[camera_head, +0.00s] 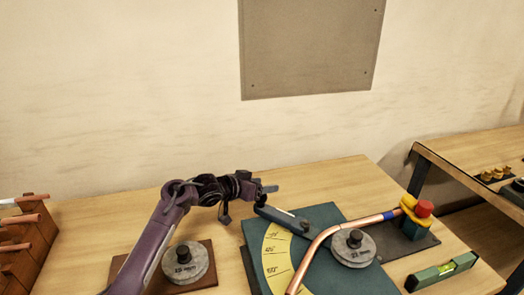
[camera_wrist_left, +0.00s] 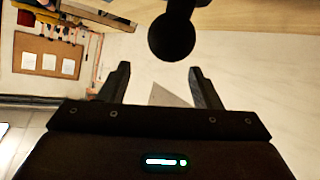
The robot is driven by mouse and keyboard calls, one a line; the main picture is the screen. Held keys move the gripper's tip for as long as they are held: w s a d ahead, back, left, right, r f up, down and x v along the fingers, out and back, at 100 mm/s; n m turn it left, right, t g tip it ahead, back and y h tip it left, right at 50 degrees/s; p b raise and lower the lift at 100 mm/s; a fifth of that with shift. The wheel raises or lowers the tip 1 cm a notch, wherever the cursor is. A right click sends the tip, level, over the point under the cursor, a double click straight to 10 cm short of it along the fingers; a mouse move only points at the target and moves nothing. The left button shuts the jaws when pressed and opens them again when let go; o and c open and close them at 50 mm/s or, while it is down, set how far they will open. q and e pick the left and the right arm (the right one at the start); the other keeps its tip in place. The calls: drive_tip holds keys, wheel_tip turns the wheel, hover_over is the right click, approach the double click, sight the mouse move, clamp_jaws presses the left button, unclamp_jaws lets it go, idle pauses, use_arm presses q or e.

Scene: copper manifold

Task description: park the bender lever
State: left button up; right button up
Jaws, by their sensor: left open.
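The bender (camera_head: 325,222) is a teal plate on the bench with a yellow angle scale (camera_head: 276,262) and a round grey die (camera_head: 352,248). Its blue-grey lever (camera_head: 282,218) points to the back left, away from the die. A bent copper pipe (camera_head: 330,232) runs past the die. My left gripper (camera_head: 270,189) is above and just behind the lever's outer end, apart from it as far as I can tell. In the left wrist view its jaws (camera_wrist_left: 160,76) are open and empty. A dark round knob (camera_wrist_left: 172,38), probably the lever's handle, shows beyond the fingertips. My right gripper is not in view.
A loose grey die (camera_head: 185,262) sits on a brown board under my left arm. A wooden rack (camera_head: 30,245) with pipes stands far left. A yellow and red clamp (camera_head: 416,214) is at the pipe's right end. A green level (camera_head: 441,271) lies front right.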

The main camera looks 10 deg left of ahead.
use_arm(q)
wheel_tip(320, 180, up, 16)
drive_tip(key=b, duration=0.1)
idle(0.5)
